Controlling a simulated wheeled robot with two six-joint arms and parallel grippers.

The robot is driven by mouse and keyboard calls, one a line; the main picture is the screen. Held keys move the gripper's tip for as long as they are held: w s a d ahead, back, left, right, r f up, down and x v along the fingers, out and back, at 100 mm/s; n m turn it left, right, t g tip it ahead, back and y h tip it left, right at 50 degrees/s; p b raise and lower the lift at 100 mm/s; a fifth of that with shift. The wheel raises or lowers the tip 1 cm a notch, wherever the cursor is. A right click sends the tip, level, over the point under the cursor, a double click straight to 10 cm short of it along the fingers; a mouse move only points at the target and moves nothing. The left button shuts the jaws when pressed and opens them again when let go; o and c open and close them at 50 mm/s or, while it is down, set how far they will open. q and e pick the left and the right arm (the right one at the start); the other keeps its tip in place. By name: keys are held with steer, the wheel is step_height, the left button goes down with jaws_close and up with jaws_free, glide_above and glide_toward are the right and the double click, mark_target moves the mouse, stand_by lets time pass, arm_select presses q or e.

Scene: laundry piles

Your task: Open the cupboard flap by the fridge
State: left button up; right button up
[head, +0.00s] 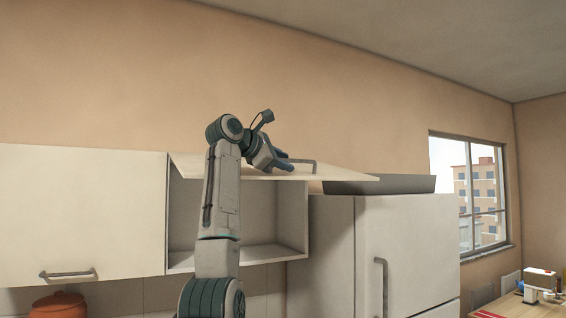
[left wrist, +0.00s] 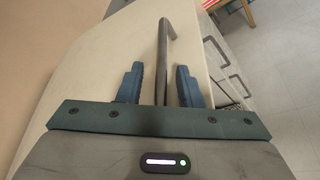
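The cupboard flap (head: 335,173) beside the fridge is swung up to nearly level, and the cupboard (head: 262,215) below it is open with an empty-looking interior. The flap's grey bar handle (head: 303,162) is on its upper face. My left gripper (head: 287,161) is above the flap at the handle. In the left wrist view, the handle (left wrist: 163,45) runs between the two spread blue fingers of my left gripper (left wrist: 160,75), with gaps on both sides. The pale flap (left wrist: 105,60) lies beneath them. My right gripper is in neither view.
The white fridge (head: 407,245) stands right of the cupboard, with a dark tray (head: 395,184) on top near the flap's right end. A closed cupboard door (head: 80,215) is at left. An orange pot (head: 58,305) sits below it. Open floor (left wrist: 270,80) shows beyond the flap.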

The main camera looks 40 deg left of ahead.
arm_select(q)
step_height(320, 180, up, 2)
steer(key=b, duration=0.5)
glide_above(254, 175)
steer(key=shift+s+d+r, duration=0.2)
steer(key=shift+s+r, duration=0.2)
steer(key=shift+s, duration=0.1)
